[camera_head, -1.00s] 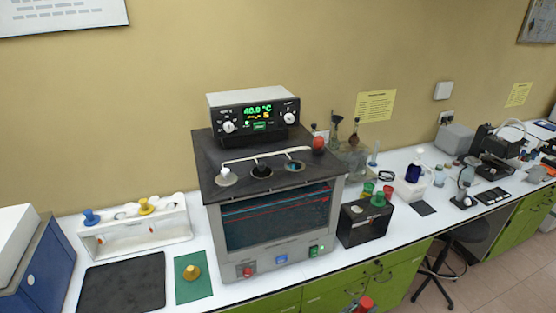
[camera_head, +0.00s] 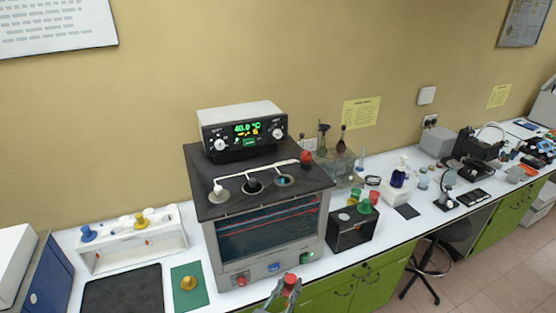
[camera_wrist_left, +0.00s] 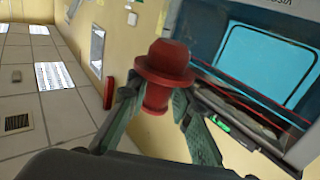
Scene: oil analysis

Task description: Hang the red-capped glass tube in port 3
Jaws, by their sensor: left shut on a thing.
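The red-capped tube (camera_head: 290,281) shows its red cap low in the head view, in front of the bath. The wrist view shows the flanged red cap (camera_wrist_left: 163,72) close up; its glass is hidden. My left gripper (camera_head: 281,294) is shut on the cap, with a finger on each side (camera_wrist_left: 158,108) in the wrist view. The bath (camera_head: 270,262) has a dark lid with a row of ports: the left (camera_head: 218,195) with a white fitting, the middle (camera_head: 253,187) dark, the right (camera_head: 284,181) bluish inside. I cannot read port numbers. My right gripper is not in view.
A red ball-like knob (camera_head: 306,157) sits on the lid's back right. A control unit (camera_head: 242,128) stands behind the ports. A dark box with a green stopper (camera_head: 350,231) stands right of the bath, a white rack (camera_head: 134,240) left. Space above the lid's front is clear.

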